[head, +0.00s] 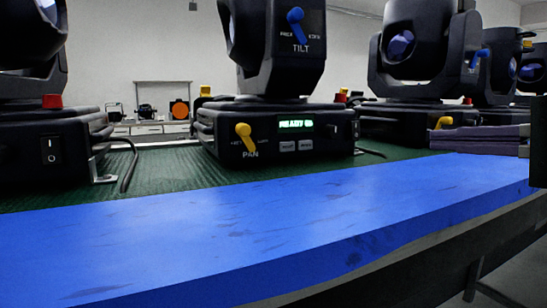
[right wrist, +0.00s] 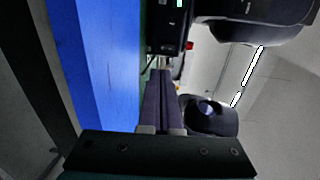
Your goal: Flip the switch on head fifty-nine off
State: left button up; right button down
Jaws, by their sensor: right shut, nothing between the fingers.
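A moving-head light base (head: 45,150) stands at the left with a black rocker switch (head: 51,150) marked I above O; which way it is pressed is too small to tell. The middle light base (head: 225,135) has a lit green display (head: 295,124), too blurred to read surely, and a yellow PAN lever (head: 246,137). I cannot tell which light is head fifty-nine. My right gripper (head: 437,137) comes in from the right edge, shut and empty, in front of the right light base (head: 390,125). Its closed fingers also show in the right wrist view (right wrist: 161,85). My left gripper is not in view.
The lights stand on a green ribbed surface (head: 160,170) behind a wide blue front edge (head: 220,240), which is clear. A blue TILT lever (head: 296,22) and a second yellow lever (head: 443,122) stick out. Black cables lie between the bases.

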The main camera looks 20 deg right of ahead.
aim_at(355, 139)
dwell(0.3)
jog(key=w, duration=0.4)
jog(key=w+f+b, duration=0.1)
jog(key=w, duration=0.4)
jog(key=w+a+f+b, duration=0.1)
jog(key=w, duration=0.3)
jog(key=shift+w, duration=0.35)
jog(key=shift+w+a+f+t+b, duration=0.1)
jog(key=shift+w+f+t+b, duration=0.25)
jog(key=shift+b, duration=0.65)
jog(key=shift+s+r+p, duration=0.2)
jog(key=shift+p, duration=0.15)
jog(key=shift+s+r, duration=0.15)
jog(key=shift+s, duration=0.05)
jog(key=s, duration=0.3)
jog(key=s+p, duration=0.1)
jog(key=s, duration=0.5)
jog(key=shift+s+d+r+p, duration=0.25)
jog(key=shift+d+r+p, duration=0.05)
jog(key=shift+d+p, duration=0.1)
